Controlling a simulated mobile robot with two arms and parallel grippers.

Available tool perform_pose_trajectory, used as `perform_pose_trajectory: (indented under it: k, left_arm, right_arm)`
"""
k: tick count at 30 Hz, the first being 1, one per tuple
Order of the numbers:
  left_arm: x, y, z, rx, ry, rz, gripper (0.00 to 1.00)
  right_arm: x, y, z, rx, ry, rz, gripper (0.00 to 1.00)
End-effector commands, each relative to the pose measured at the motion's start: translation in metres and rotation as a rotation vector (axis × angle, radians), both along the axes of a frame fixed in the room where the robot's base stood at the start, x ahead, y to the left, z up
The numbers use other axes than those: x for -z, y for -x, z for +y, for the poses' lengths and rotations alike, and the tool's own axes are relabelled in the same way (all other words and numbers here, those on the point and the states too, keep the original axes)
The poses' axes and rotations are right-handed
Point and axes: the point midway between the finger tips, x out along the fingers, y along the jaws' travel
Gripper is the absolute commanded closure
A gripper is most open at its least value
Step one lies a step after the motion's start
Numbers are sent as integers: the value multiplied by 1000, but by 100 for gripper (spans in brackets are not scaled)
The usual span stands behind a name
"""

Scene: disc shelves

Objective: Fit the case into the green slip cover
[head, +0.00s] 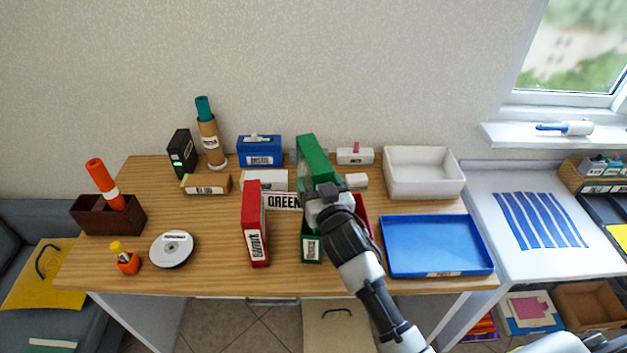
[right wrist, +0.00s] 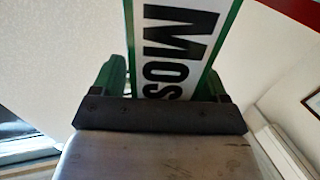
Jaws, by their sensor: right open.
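A green case (head: 314,158) stands above the middle of the table in the head view, its lower part hidden by my right gripper (head: 328,196). The green slip cover (head: 311,240) with a white label stands near the front edge, just below it and partly hidden by my arm. I cannot tell whether the case enters the cover. In the right wrist view a white label reading "Mos" on the green-edged case (right wrist: 181,45) lies between the fingers of my right gripper (right wrist: 160,85). That gripper is open around it.
A red case (head: 255,225) stands close left of the green cover. A "GREEN" sign (head: 283,201) is behind. A blue tray (head: 437,246) and white bin (head: 424,173) are at right. A disc (head: 171,249) lies at left; wood between is clear.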

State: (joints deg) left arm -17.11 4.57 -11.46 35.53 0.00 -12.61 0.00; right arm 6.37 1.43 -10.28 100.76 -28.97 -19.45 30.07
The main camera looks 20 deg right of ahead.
Motion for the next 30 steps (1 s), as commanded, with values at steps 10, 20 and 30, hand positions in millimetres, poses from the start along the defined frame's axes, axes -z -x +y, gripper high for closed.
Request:
perform_pose_trajectory:
  k: [10, 20, 30]
  left_arm:
    - [0, 0, 0, 0, 0, 0, 26]
    - [0, 1, 0, 0, 0, 1, 26]
    - [1, 1, 0, 0, 0, 1, 26]
  right_arm:
    - [1, -1, 0, 0, -1, 0, 44]
    - [-1, -1, 0, 0, -1, -2, 93]
    - [-7, -1, 0, 0, -1, -4, 93]
